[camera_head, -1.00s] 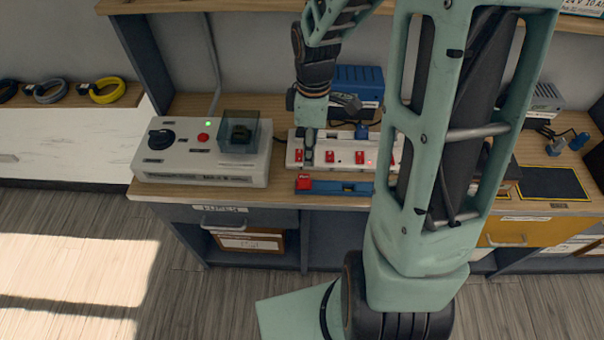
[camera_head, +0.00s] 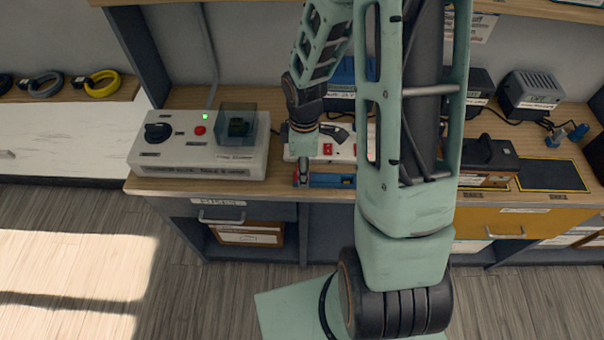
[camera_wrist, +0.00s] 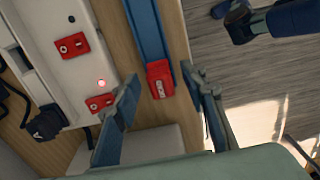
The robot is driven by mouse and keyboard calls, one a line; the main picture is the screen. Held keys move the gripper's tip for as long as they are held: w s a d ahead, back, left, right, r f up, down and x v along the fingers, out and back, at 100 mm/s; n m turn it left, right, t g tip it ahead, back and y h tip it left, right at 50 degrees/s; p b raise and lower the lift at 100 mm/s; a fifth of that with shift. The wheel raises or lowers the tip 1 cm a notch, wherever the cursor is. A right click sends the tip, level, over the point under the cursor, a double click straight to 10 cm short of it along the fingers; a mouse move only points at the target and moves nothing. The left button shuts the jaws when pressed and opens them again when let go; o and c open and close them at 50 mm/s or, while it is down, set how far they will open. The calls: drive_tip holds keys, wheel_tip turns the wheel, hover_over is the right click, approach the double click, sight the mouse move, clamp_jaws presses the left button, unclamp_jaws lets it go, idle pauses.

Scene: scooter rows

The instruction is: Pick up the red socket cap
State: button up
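The red socket cap (camera_wrist: 159,79) is a small block with a pale mark at the near end of the blue tray (camera_wrist: 150,28) in the wrist view. My gripper (camera_wrist: 165,108) is open, with one finger on either side of the cap's line. A gap shows between the cap and each finger; I cannot tell how far above it the fingertips are. In the head view my gripper (camera_head: 303,172) is over the left end of the blue tray (camera_head: 332,181) and hides the cap.
A white power strip (camera_wrist: 55,13) with red switches (camera_wrist: 72,45) lies beside the tray. A grey control box (camera_head: 202,162) with a clear cover stands to the left. A black-handled case (camera_head: 487,160) is at the right. The bench's front edge is close to the tray.

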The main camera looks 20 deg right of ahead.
drive_tip(key=shift+f, duration=0.3)
drive_tip(key=shift+c, duration=0.3)
drive_tip(key=c, duration=1)
clamp_jaws()
drive_tip(key=shift+r, duration=0.15)
